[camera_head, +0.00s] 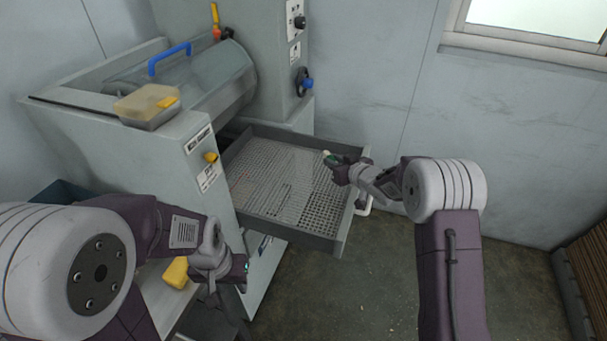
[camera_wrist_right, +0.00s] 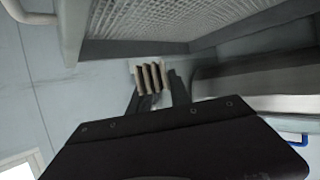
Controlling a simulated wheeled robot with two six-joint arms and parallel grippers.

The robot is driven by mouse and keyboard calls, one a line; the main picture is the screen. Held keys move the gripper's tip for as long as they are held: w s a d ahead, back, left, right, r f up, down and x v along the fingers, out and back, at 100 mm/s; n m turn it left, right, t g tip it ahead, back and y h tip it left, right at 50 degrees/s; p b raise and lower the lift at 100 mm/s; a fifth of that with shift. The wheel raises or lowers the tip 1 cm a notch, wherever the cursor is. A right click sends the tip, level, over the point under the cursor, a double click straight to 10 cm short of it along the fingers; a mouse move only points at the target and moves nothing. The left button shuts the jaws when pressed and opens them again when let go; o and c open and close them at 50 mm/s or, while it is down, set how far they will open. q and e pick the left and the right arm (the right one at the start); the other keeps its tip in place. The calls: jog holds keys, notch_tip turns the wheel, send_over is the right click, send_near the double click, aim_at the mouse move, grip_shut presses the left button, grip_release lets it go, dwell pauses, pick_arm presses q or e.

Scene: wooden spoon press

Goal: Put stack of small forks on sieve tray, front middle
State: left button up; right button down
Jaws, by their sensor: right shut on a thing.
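The sieve tray (camera_head: 262,212) is a grey drawer with a mesh floor, pulled out of the press; its mesh also shows at the top of the right wrist view (camera_wrist_right: 150,47). My right gripper (camera_head: 338,166) is at the tray's right side, near its handle end. It is shut on the stack of small forks, whose pale ends (camera_wrist_right: 150,78) show between the fingers in the right wrist view. In the head view only a small light tip of the stack shows. My left gripper (camera_head: 243,268) hangs low left of the tray, apart from it; its jaw opening is unclear.
The grey press (camera_head: 130,150) stands left of the tray, with a blue handle (camera_head: 169,58) and a tan box (camera_head: 146,105) on top. A yellow object (camera_head: 176,272) lies near my left arm. The floor (camera_head: 370,290) is clear at the front right.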

jog(key=b, duration=0.2)
send_over(302, 185)
notch_tip(302, 185, down, 7)
jog(key=shift+w+a, duration=0.1)
notch_tip(302, 185, down, 4)
jog(key=shift+r+b, duration=0.15)
jog(key=shift+b, duration=0.65)
jog(key=shift+f+b, duration=0.4)
jog(key=shift+f, duration=0.4)
jog(key=c, duration=1.2)
grip_release()
jog(key=shift+r, duration=0.1)
jog(key=shift+r+p, duration=0.5)
jog(key=shift+r, duration=0.05)
jog(key=p+v, duration=0.1)
jog(key=v, duration=0.6)
jog(key=shift+r, duration=0.15)
